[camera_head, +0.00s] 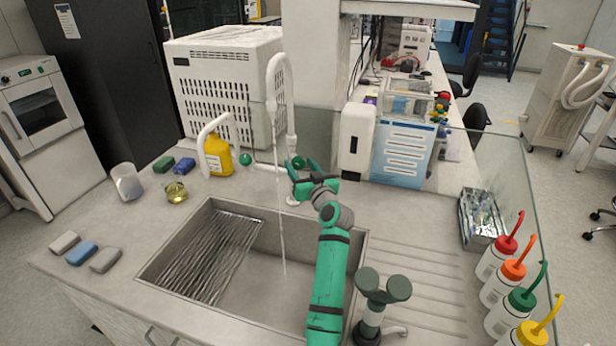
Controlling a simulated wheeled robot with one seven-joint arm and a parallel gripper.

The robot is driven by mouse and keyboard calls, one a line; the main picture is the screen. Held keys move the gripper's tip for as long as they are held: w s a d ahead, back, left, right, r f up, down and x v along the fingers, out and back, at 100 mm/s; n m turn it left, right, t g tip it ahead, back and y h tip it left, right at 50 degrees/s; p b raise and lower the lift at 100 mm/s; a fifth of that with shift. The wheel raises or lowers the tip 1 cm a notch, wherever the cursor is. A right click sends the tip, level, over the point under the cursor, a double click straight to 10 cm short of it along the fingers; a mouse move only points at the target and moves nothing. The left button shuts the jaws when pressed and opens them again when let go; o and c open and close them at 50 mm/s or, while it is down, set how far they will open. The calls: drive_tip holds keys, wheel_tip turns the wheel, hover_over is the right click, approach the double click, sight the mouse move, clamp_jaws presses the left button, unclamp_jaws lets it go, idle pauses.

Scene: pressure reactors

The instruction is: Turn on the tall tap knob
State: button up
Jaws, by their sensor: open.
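The tall tap (291,95) is a white gooseneck rising behind the sink. A thin, pale stream of water (281,220) runs from its spout down into the sink (262,290). A round green knob (298,163) sits low on the tall tap. My green gripper (303,177) is open at the tap's base, with its fingers close around or beside this knob. The fingers partly hide the knob and the base, and I cannot tell whether they touch. A shorter white tap (207,135) with another green knob (246,159) stands to the left.
A dark green multi-headed fixture (372,305) stands right of my forearm. Wash bottles (497,258) line the right edge by a glass panel. The ribbed drainboard (425,245) is mostly clear.

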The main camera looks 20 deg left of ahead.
drive_tip(key=v, duration=0.8)
drive_tip(key=shift+s+d, duration=0.2)
drive_tip(key=shift+s, duration=0.05)
